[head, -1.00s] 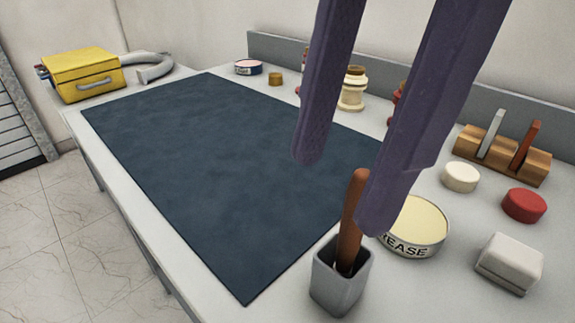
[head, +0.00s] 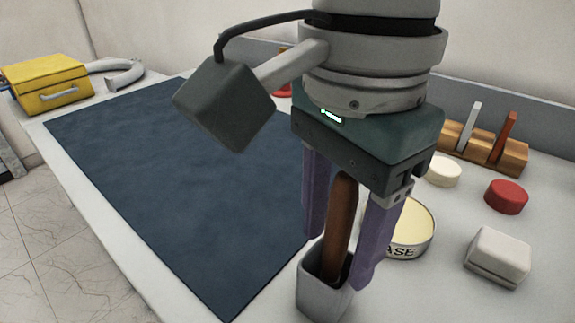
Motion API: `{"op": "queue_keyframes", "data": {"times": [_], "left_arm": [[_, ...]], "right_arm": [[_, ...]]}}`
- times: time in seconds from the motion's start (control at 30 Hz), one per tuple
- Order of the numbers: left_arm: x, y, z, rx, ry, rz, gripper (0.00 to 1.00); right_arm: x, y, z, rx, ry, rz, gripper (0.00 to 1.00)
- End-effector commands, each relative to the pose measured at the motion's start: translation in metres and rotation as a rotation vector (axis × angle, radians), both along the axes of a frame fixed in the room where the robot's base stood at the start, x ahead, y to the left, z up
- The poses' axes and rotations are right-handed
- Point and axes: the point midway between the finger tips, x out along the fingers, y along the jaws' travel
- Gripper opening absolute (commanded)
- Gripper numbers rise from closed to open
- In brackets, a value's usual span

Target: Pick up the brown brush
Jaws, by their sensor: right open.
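The brown brush (head: 341,225) stands upright, slightly tilted, in a small grey square cup (head: 322,298) near the table's front edge. Only its brown handle shows; its lower end is hidden inside the cup. My right gripper (head: 340,250) points down over the cup, open, with one purple finger on each side of the handle. I cannot tell whether either finger touches it. My left gripper is not in view.
A grease tin (head: 412,235) stands close behind the right finger. A white block (head: 498,257), a red puck (head: 506,197), a cream puck (head: 443,172) and a wooden rack (head: 490,145) are to the right. The dark mat (head: 180,190) is clear.

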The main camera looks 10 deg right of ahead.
Motion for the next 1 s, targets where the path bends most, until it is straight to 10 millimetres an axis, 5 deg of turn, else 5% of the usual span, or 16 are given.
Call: {"op": "queue_keyframes", "data": {"times": [0.23,0.73,1.0], "left_arm": [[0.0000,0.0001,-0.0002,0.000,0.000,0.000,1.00],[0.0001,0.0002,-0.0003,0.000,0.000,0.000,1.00],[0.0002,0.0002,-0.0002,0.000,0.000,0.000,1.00]], "right_arm": [[0.0001,0.0003,-0.0014,0.001,-0.001,0.000,0.58],[0.0000,0.0003,-0.0010,0.001,-0.001,0.000,0.01],[0.0000,0.0003,-0.0010,0.001,-0.001,0.000,0.00]]}}
